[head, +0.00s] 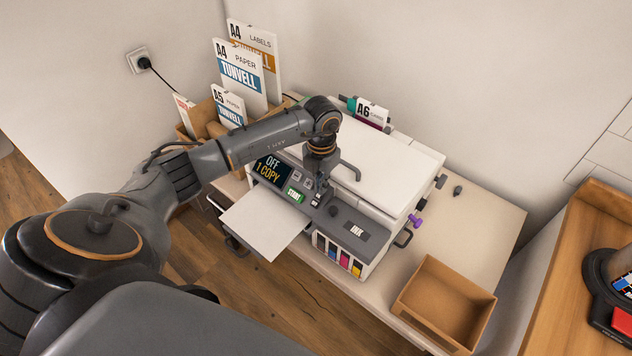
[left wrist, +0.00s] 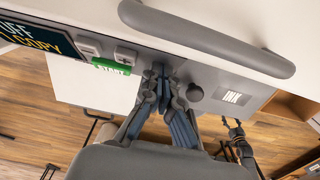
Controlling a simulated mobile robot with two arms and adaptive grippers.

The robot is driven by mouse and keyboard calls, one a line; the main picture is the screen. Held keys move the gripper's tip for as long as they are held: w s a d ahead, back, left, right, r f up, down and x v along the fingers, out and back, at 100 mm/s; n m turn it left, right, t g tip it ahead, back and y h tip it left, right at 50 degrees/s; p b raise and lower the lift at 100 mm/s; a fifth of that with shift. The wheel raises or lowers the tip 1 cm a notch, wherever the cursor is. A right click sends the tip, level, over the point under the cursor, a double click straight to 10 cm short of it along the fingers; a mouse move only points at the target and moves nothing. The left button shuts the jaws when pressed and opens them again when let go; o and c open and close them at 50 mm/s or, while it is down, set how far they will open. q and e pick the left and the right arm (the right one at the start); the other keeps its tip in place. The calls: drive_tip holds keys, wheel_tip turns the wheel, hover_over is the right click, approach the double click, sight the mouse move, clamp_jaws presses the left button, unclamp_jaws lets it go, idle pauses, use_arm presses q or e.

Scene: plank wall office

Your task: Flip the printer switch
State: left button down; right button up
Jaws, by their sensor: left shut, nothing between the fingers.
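The white printer (head: 385,165) stands on a pale table with its grey control panel (head: 345,222) facing me. The panel screen (head: 271,170) reads OFF and 1 COPY; it is partly seen in the left wrist view (left wrist: 40,38). Beside it are small plus and minus buttons and a green START button (left wrist: 110,66). My left gripper (left wrist: 163,80) is shut and empty, its fingertips at the panel between START and a dark round knob (left wrist: 194,92). It also shows in the head view (head: 320,190). I cannot make out the switch clearly; the fingers cover that part of the panel.
An open brown box (head: 446,297) sits at the table's front right. Paper packs (head: 240,72) stand at the back left. A white sheet tray (head: 265,220) sticks out in front of the printer. A grey lid handle (left wrist: 205,40) lies close above the fingers.

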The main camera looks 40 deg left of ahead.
use_arm(q)
drive_tip(key=shift+s+f, duration=0.1)
drive_tip(key=shift+s, duration=0.05)
wheel_tip(320, 180, up, 2)
drive_tip(key=shift+p, duration=0.85)
drive_tip(key=shift+r+p, duration=1.5)
drive_tip(key=shift+r, duration=0.95)
